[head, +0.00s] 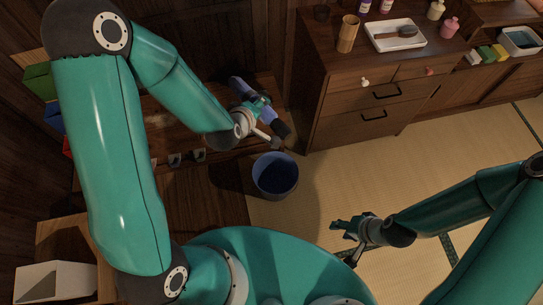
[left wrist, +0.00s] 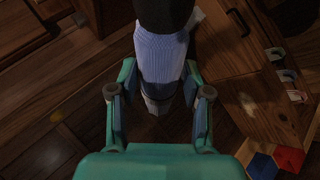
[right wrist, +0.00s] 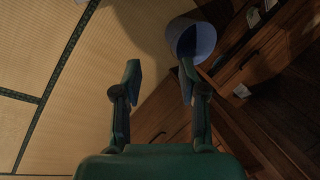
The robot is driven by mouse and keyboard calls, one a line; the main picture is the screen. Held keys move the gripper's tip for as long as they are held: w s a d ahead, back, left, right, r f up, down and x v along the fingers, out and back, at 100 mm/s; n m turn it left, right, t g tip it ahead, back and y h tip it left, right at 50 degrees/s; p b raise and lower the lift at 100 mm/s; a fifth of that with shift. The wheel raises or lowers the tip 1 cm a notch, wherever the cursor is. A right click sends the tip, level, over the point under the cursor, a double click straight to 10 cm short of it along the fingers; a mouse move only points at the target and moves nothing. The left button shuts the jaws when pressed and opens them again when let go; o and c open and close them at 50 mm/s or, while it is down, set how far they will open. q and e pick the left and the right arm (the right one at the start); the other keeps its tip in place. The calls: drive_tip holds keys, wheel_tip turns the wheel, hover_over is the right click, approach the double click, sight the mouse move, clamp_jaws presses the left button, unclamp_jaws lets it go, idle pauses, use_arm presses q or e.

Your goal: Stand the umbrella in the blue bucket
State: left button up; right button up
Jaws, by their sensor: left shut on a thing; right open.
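The umbrella (head: 243,88) is folded, blue with a dark end, and tilted in the head view. In the left wrist view the umbrella (left wrist: 160,55) passes between the fingers of my left gripper (left wrist: 158,98), which is shut on it. My left gripper (head: 260,106) shows behind the bucket in the head view. The blue bucket (head: 275,178) stands upright on the floor, just below the umbrella's dark lower end in the picture. The bucket also shows in the right wrist view (right wrist: 204,40). My right gripper (head: 348,230) is open and empty, right of and below the bucket.
A wooden chest (head: 340,110) stands behind, with a white tray (head: 395,35) and a wooden cup (head: 347,33) on top. A wooden shelf unit is at the left. Tatami floor (head: 400,170) is clear right of the bucket.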

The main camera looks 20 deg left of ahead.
drive_tip(key=shift+o, duration=1.3)
use_arm(q)
drive_tip(key=shift+w+f+b, duration=0.1)
drive_tip(key=shift+f+b, duration=0.2)
drive_tip(key=shift+b, duration=0.05)
use_arm(e)
drive_tip(key=shift+o, duration=1.2)
drive_tip(key=shift+f, duration=0.3)
drive_tip(key=shift+o, duration=0.9)
wheel_tip(320, 180, down, 8)
drive_tip(key=b, duration=0.8)
use_arm(q)
drive_tip(key=w+d+f+n+t+h+b, duration=0.1)
drive_tip(key=w+f+n+b, duration=0.1)
drive_tip(key=f+n+b, duration=0.8)
drive_tip(key=w+d+f+n+t+h+b, duration=0.1)
drive_tip(key=f+n+b, duration=0.9)
drive_tip(key=f, duration=1.7)
drive_tip(key=shift+w+d+f+t+b, duration=0.25)
drive_tip(key=shift+w+d+t+b, duration=0.15)
drive_tip(key=shift+w+t+b, duration=0.55)
use_arm(e)
wheel_tip(320, 180, down, 21)
drive_tip(key=shift+f, duration=0.2)
